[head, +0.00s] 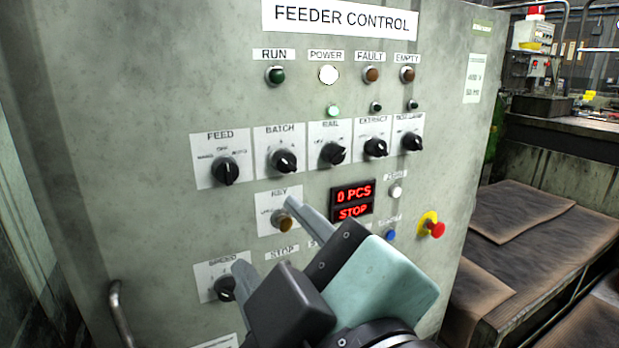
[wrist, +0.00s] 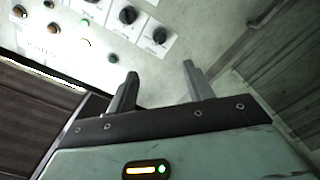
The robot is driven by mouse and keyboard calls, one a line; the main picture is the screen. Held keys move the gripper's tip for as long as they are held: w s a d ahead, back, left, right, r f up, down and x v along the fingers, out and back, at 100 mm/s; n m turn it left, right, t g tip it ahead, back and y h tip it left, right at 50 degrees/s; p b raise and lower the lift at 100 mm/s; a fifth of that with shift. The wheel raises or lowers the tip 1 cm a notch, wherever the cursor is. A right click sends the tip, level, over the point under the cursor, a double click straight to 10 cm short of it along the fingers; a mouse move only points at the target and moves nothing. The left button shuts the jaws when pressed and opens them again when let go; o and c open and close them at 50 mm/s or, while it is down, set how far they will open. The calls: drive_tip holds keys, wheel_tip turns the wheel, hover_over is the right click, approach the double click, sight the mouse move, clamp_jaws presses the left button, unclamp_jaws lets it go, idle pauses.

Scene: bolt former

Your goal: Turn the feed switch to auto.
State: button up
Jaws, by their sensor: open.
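The feed switch (head: 226,171) is a black rotary knob on a white plate, at the left end of the switch row in the head view. Its plate has small labels, with OFF at the top and AUTO at the right. The knob's grip stands roughly upright, near OFF; its exact mark is too small to read. The knob also shows in the wrist view (wrist: 160,36), beyond the fingertips. My gripper (head: 265,236) is open and empty, in front of the panel, below and right of the feed switch and apart from it. Its two fingers show in the wrist view (wrist: 160,70).
The batch knob (head: 284,161) is close at the right of the feed switch. A key switch (head: 285,222) and a speed knob (head: 225,289) are near my fingers. A red display (head: 353,201) reads 0 PCS, STOP. A red emergency button (head: 435,229) protrudes at the right.

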drive_tip(key=p, duration=1.1)
approach(229, 176)
drive_tip(key=x, duration=0.9)
drive_tip(key=shift+w+r, duration=0.1)
drive_tip(key=shift+w, duration=0.05)
drive_tip(key=c, duration=1)
